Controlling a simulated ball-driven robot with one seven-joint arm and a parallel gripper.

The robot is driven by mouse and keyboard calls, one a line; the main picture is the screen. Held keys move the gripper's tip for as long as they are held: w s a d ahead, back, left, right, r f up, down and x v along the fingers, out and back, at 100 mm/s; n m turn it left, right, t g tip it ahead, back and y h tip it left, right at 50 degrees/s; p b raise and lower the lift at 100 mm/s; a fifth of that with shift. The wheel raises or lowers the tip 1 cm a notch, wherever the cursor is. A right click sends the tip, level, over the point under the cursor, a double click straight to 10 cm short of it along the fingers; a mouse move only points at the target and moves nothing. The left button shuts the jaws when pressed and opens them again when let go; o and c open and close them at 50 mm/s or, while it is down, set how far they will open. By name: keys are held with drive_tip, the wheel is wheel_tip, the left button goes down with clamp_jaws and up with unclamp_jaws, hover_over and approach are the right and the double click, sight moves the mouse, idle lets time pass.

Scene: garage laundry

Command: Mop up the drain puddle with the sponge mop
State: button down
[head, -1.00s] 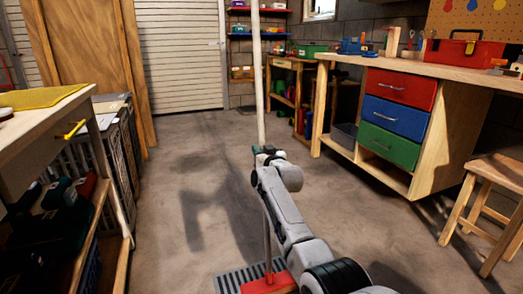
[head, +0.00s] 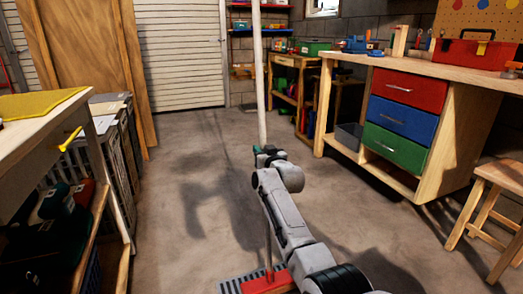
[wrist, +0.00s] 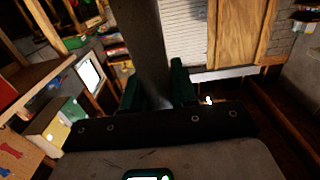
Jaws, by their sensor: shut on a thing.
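The sponge mop stands upright in the head view, with a long white pole (head: 259,75) and a red head (head: 267,283) at the bottom. My gripper (head: 262,150) is shut on the mop's pole. In the wrist view the green fingers of my gripper (wrist: 158,88) sit on both sides of the dark, shaded pole (wrist: 145,40). The red head rests at a grey floor grate (head: 228,287), partly hidden by my arm. I cannot make out the puddle.
A workbench (head: 447,72) with red, blue and green drawers stands at right, with a wooden stool (head: 484,205) nearer. A table (head: 50,125) with a yellow mat and shelves stands at left. The concrete floor (head: 190,150) between them is clear.

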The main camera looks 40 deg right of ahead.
sight(264, 141)
drive_tip(key=shift+s+a+r+p, duration=0.1)
drive_tip(key=shift+s+r+p, duration=0.15)
drive_tip(key=shift+r+p, duration=0.55)
drive_tip(key=shift+s+a+r+p, duration=0.1)
drive_tip(key=shift+s+r+p, duration=0.15)
drive_tip(key=shift+r+p, duration=0.45)
drive_tip(key=shift+s+a+r+p, duration=0.1)
drive_tip(key=shift+s+r+p, duration=0.15)
drive_tip(key=shift+r+p, duration=0.55)
drive_tip(key=shift+f, duration=0.1)
